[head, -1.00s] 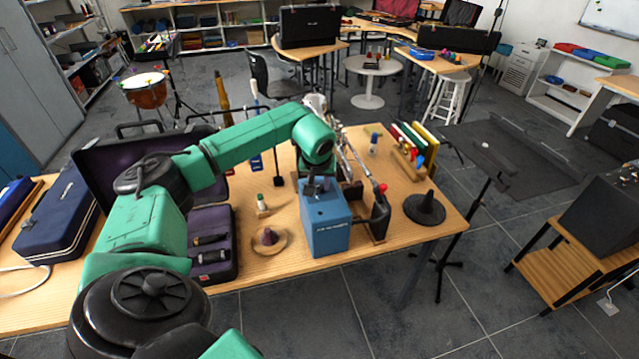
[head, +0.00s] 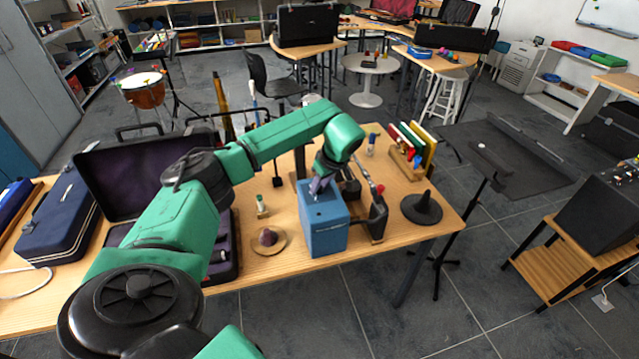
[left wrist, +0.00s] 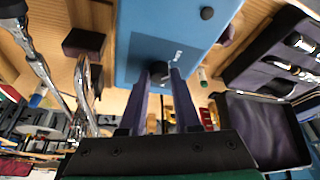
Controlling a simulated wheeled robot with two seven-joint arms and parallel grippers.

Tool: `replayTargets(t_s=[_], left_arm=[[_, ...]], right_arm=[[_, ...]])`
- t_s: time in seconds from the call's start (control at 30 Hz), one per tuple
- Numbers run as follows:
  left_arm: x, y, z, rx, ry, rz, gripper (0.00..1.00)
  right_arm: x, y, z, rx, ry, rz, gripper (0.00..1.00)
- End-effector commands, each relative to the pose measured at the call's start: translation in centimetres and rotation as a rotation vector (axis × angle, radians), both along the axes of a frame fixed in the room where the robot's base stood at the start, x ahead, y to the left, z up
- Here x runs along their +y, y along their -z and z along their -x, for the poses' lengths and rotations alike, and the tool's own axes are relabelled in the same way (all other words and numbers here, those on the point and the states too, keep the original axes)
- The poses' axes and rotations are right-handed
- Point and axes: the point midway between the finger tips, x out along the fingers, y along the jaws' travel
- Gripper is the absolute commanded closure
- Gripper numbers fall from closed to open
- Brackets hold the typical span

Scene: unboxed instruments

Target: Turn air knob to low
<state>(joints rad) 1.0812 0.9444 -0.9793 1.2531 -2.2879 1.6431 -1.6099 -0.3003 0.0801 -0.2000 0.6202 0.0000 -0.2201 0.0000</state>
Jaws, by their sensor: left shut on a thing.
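In the left wrist view the box (left wrist: 175,40) fills the upper middle. A dark round knob (left wrist: 158,70) sits on the box face by the white lettering. My left gripper (left wrist: 160,78) is shut on this knob, one finger on each side. In the head view my left gripper (head: 320,186) reaches down at the top of the box, and the knob cannot be made out there. A smaller black knob (left wrist: 207,13) is on the same face, clear of the fingers. My right gripper is not in view.
A black cone-shaped mute (head: 422,208) stands right of the box. A small cone on a round wooden base (head: 268,241) and a small bottle (head: 262,207) stand left. An open dark case (head: 130,185) lies farther left. Upright books (head: 415,145) stand at the table's back right.

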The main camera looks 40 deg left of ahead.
Motion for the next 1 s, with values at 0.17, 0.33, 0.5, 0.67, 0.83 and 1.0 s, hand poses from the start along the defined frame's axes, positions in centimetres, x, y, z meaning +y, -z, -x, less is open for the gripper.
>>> replayTargets(t_s=[0.17, 0.33, 0.5, 0.67, 0.83, 1.0], left_arm=[[0.03, -0.24, -0.27, -0.006, -0.128, -0.001, 1.0], [0.05, -0.2, -0.33, -0.006, -0.214, -0.001, 1.0], [0.08, -0.18, -0.35, -0.006, -0.265, -0.001, 1.0], [0.1, -0.18, -0.35, -0.005, -0.284, -0.001, 1.0], [0.09, -0.17, -0.35, -0.005, -0.286, -0.001, 1.0], [0.09, -0.18, -0.35, -0.006, -0.286, -0.001, 1.0]], right_arm=[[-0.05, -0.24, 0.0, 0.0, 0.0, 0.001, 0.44], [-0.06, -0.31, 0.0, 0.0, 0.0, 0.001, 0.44], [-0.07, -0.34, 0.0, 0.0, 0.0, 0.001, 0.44], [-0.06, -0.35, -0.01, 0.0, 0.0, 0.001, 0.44], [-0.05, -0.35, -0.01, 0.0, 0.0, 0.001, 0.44], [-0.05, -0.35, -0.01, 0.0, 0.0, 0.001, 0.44]])
